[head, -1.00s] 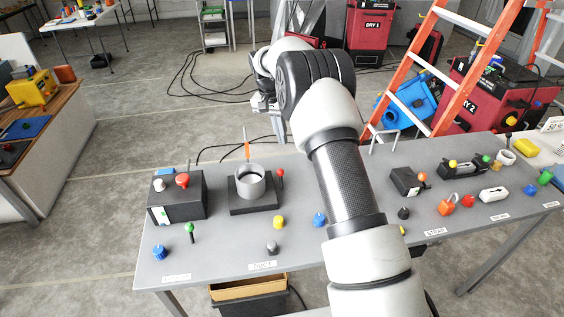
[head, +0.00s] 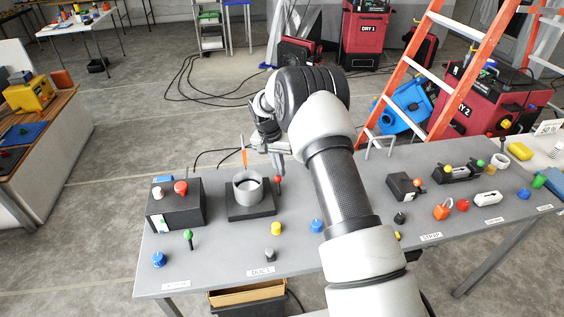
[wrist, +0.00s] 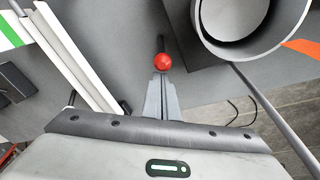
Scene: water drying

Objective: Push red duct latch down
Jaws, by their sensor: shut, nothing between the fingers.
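The red duct latch (head: 278,181) is a red ball on a dark stem, standing just right of the grey duct ring (head: 242,196) on its dark base. In the wrist view the red ball (wrist: 163,62) is directly beyond the fingertips, and the dark stem shows behind it. My gripper (wrist: 162,80) is shut with nothing between its fingers. In the head view my gripper (head: 279,170) is at the latch, above the table's back part. I cannot tell whether the tips touch the ball.
The duct ring's rim (wrist: 200,30) is close to the right of the fingers. An orange strip (head: 243,152) stands behind the ring. A dark box with a red button (head: 180,188) is to the left. Yellow (head: 277,228) and blue (head: 316,226) knobs are in front.

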